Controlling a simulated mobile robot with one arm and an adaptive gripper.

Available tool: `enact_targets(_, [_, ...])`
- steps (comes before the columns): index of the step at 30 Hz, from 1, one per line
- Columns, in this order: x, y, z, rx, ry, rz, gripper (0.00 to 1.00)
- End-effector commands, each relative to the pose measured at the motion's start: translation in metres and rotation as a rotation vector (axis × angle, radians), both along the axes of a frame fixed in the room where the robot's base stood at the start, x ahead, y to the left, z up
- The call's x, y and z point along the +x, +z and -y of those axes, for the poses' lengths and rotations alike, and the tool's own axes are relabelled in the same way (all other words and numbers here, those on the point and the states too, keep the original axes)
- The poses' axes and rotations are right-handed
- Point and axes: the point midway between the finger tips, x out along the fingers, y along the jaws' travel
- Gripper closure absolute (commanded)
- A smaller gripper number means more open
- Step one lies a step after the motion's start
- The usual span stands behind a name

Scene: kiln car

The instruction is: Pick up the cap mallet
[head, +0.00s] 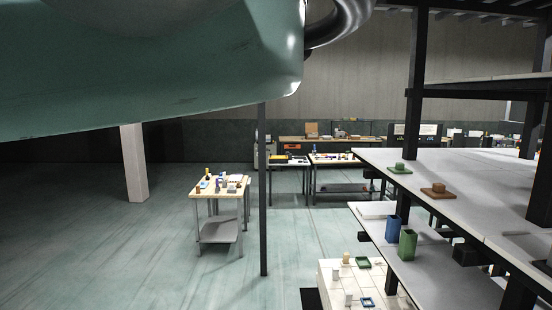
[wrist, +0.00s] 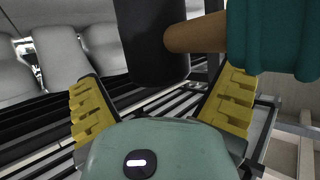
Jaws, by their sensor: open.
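In the wrist view, a black cylinder (wrist: 152,45) with a brown wooden handle (wrist: 195,36) looks like the cap mallet. The handle runs right from the head to a teal ribbed part (wrist: 272,38), which may be its grip. My gripper (wrist: 160,88) is open, with one yellow-padded finger on each side. The black head shows between the fingers, towards their far end. I cannot tell whether either finger touches it. The top of the head is cut off by the frame. I cannot pick out the mallet or my gripper in the head view.
Grey rounded forms (wrist: 61,55) stand left in the wrist view, with dark and pale slats below. In the head view, a tall shelf rack (head: 445,185) fills the right. A small work table (head: 219,190) stands left of a thin post (head: 263,190).

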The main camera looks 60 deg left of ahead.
Motion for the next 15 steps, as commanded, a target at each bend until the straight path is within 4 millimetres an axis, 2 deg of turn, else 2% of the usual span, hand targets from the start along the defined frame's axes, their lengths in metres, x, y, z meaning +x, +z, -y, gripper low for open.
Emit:
enact_targets(11, [-0.003, -0.003, 0.0, -0.001, -0.001, 0.001, 0.05])
enact_targets(15, [-0.0029, -0.0031, 0.0, -0.001, -0.001, 0.0, 0.18])
